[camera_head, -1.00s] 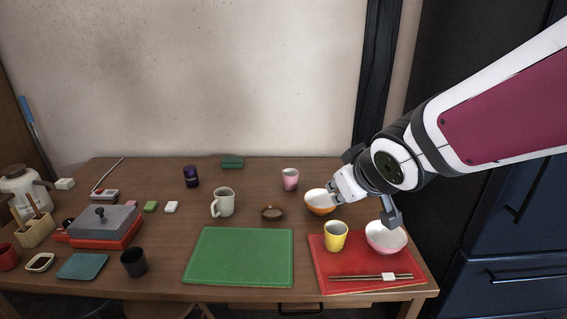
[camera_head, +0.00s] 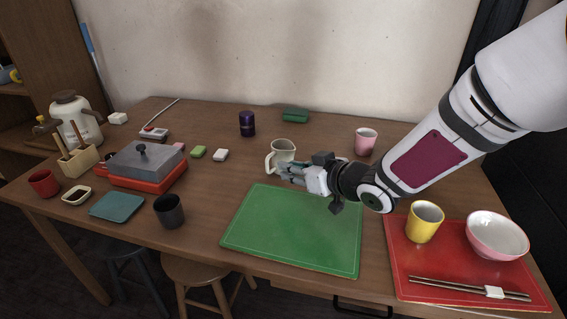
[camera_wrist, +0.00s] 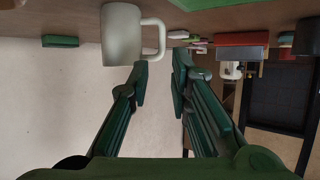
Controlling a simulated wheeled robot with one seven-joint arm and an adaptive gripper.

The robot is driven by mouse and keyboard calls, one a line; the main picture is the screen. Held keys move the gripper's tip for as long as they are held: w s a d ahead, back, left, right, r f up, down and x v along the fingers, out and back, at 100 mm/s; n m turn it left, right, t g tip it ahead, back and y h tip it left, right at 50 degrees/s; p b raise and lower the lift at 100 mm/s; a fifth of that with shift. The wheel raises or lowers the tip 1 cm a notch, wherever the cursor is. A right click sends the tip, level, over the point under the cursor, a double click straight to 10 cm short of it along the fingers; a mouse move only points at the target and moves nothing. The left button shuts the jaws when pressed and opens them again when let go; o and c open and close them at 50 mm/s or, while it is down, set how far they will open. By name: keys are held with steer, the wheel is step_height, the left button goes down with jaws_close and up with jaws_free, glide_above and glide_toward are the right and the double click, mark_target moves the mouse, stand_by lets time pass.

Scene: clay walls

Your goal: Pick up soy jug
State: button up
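The off-white jug (camera_head: 284,149), which I take as the soy jug, stands upright at the middle of the table behind the green mat. Its handle points left in the head view. My gripper (camera_head: 281,172) is just in front of the jug, and its front covers the jug's lower part. I cannot tell whether a finger touches the handle.
The green mat (camera_head: 285,240) lies bare under my arm. A pink cup (camera_head: 365,142) stands right of the jug; small white (camera_head: 220,155) and green (camera_head: 198,152) blocks lie left. A red mat (camera_head: 450,270) holds a yellow cup (camera_head: 424,224) and a bowl (camera_head: 497,238).

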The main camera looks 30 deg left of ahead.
mark_target(268, 166)
steer(key=x, duration=0.4)
steer(key=shift+s+b, duration=0.1)
steer(key=shift+b, duration=0.25)
steer(key=a+f, duration=0.1)
steer(key=w+a+f+b, duration=0.1)
steer(key=a, duration=0.1)
steer(key=shift+a+f+b, duration=0.1)
steer(key=shift+f+b, duration=0.1)
steer(key=shift+b, duration=0.1)
steer(key=shift+w+a+f, duration=0.1)
steer(key=shift+w+a, duration=0.15)
steer(key=shift+a, duration=0.2)
jaws_close()
